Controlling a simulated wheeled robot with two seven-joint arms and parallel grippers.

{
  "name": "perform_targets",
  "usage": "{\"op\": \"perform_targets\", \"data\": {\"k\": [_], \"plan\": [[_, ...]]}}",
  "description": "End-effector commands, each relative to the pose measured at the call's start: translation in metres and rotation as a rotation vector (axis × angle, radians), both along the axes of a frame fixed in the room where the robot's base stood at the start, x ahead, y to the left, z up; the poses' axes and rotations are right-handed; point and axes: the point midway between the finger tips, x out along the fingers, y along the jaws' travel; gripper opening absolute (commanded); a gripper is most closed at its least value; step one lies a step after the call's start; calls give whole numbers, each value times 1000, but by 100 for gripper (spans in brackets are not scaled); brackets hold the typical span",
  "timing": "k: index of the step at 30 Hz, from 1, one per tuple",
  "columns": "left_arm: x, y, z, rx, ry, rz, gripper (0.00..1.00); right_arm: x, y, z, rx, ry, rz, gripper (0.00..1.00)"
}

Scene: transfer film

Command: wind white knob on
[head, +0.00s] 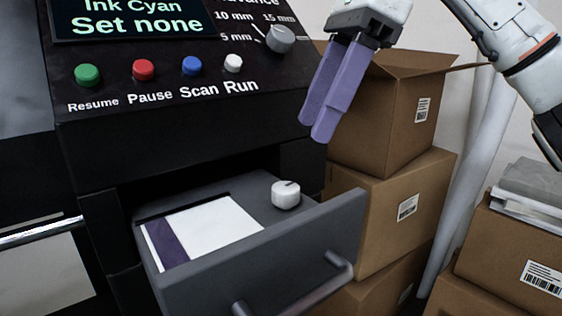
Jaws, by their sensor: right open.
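The white knob (286,194) stands upright inside the open grey drawer (262,262), toward its right back part, with a dark mark on its top. A white sheet with a purple strip (205,230) lies in a recess to the left of the knob. My right gripper (316,129) hangs above and slightly right of the knob, in front of the machine's right edge. Its two purple fingers point down and left. They are empty and apart from the knob. My left gripper does not show.
The black panel (180,50) has green, red, blue and white buttons, a grey dial (281,38) and a screen reading "Ink Cyan" and "Set none". Cardboard boxes (385,125) are stacked to the right. The drawer has a metal handle (300,290) at its front.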

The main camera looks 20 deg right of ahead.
Motion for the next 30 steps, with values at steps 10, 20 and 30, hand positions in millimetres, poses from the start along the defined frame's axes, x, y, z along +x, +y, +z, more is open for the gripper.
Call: {"op": "perform_targets", "data": {"k": [10, 20, 30], "plan": [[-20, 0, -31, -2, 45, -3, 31, 3, 22, -60, -2, 2, 1, 49], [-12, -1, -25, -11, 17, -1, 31, 5, 36, -90, 0, 1, -1, 49], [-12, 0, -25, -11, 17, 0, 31, 5, 37, -91, 1, 0, -1, 41]]}}
